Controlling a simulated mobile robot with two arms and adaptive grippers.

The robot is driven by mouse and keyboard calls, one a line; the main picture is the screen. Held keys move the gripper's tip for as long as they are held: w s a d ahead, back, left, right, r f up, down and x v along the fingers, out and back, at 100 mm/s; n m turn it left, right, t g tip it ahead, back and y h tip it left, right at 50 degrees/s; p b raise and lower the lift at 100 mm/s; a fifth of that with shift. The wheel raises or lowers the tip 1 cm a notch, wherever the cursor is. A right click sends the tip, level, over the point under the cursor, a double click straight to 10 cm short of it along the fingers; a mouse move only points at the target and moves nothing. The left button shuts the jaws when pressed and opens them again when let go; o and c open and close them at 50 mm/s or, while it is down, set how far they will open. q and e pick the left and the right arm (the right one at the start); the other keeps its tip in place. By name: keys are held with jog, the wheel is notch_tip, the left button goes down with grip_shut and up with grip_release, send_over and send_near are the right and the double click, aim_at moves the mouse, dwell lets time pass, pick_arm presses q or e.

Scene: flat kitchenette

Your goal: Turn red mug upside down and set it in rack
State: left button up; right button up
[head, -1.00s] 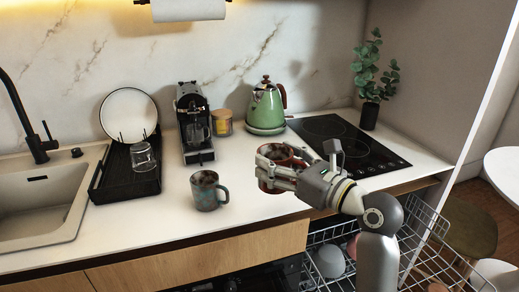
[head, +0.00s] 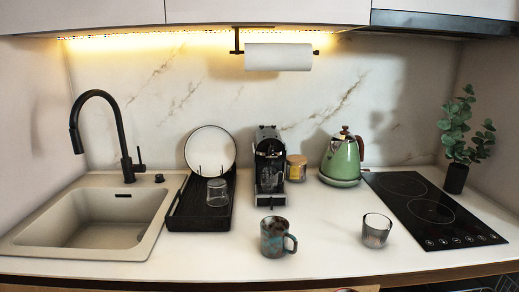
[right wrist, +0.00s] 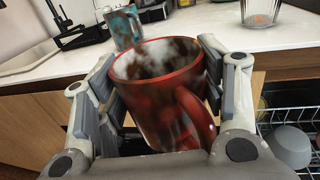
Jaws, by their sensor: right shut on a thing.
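The red mug (right wrist: 165,100), mottled dark and red, is in my right gripper (right wrist: 160,75) in the right wrist view. The fingers are shut on its two sides. Its rim faces up in that view and its handle is toward the lower right. The mug appears in front of the counter edge. My left gripper is not in view.
A teal-brown mug (head: 273,238) stands near the counter's front, and also shows in the right wrist view (right wrist: 123,25). A glass (head: 376,231) is right of it. Coffee machine (head: 269,168), jar (head: 296,167) and green kettle (head: 342,158) stand behind. A pulled-out dishwasher basket (right wrist: 285,118) is low right.

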jog(key=s+d+f+m+h+p, duration=0.1)
jog(key=s+f+m+h+p, duration=0.1)
jog(key=s+m, duration=0.6)
jog(key=shift+d+f+m+h, duration=0.2)
jog(key=shift+f+m+h, duration=0.65)
jog(key=shift+m, duration=0.85)
jog(key=shift+s+r, duration=0.1)
jog(key=m, duration=0.9)
